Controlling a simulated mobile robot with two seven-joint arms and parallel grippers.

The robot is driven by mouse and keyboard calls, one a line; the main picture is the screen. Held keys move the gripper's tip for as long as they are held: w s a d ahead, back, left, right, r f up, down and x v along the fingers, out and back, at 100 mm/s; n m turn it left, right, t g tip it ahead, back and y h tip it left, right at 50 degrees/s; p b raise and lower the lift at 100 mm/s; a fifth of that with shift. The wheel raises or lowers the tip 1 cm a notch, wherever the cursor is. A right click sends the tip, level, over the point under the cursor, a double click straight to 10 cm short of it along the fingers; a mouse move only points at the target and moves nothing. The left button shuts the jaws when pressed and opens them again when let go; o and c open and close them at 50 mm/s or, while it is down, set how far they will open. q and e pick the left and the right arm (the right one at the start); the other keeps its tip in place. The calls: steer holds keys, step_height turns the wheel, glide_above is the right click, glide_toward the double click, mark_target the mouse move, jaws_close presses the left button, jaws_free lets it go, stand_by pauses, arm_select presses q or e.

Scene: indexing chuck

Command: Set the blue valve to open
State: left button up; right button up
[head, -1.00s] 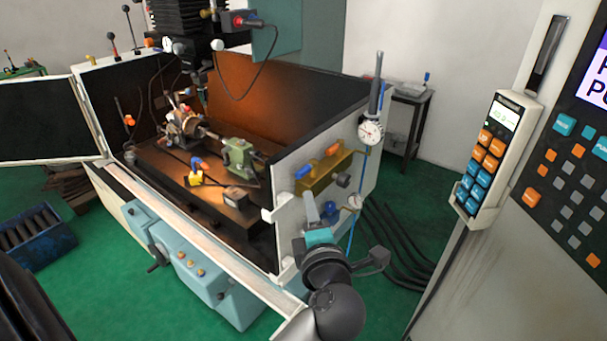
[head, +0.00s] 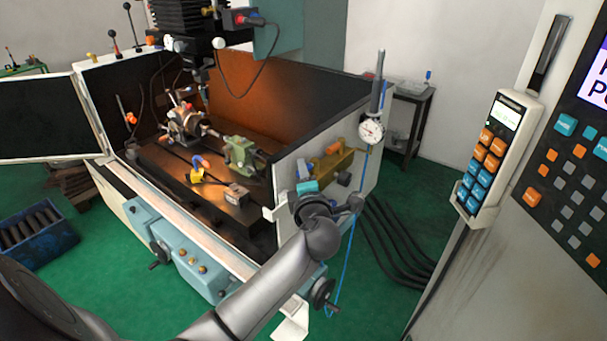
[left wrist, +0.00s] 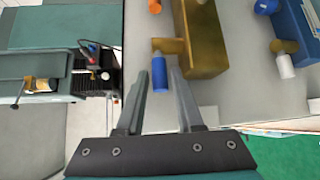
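The blue valve's handle (left wrist: 160,74) shows in the left wrist view, at the end of a short brass stub on a long brass block (left wrist: 198,40). It points toward my gripper. My left gripper (left wrist: 161,72) is open, with a finger on either side of the handle in this view. I cannot tell whether the fingers touch it. My right gripper is not in view.
An orange handle (head: 333,148) sits on the same block. A dial gauge (head: 371,130) stands above right, with a blue hose (head: 343,265) hanging down. A white-handled fitting (left wrist: 284,63) is right of the brass block. A keypad (head: 487,155) is at far right.

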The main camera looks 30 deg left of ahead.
arm_select(q)
steer(key=shift+c, duration=0.4)
jaws_close()
steer(key=shift+d, duration=0.15)
steer(key=shift+w+d+f+n+g+y+b, duration=0.15)
steer(key=shift+d+n+g+y+b, duration=0.3)
steer(key=shift+n+g+y+b, duration=0.5)
steer(key=shift+w+d+r+n+g+y+b, duration=0.15)
steer(key=shift+d+n+g+y+b, duration=0.4)
steer(key=shift+n+g, duration=0.7)
steer(key=shift+w+d+f+n+g+y+b, duration=0.1)
steer(key=shift+w+d+n+g+y+b, duration=0.15)
steer(key=shift+n+g+y+b, duration=0.85)
steer(key=shift+m, duration=0.3)
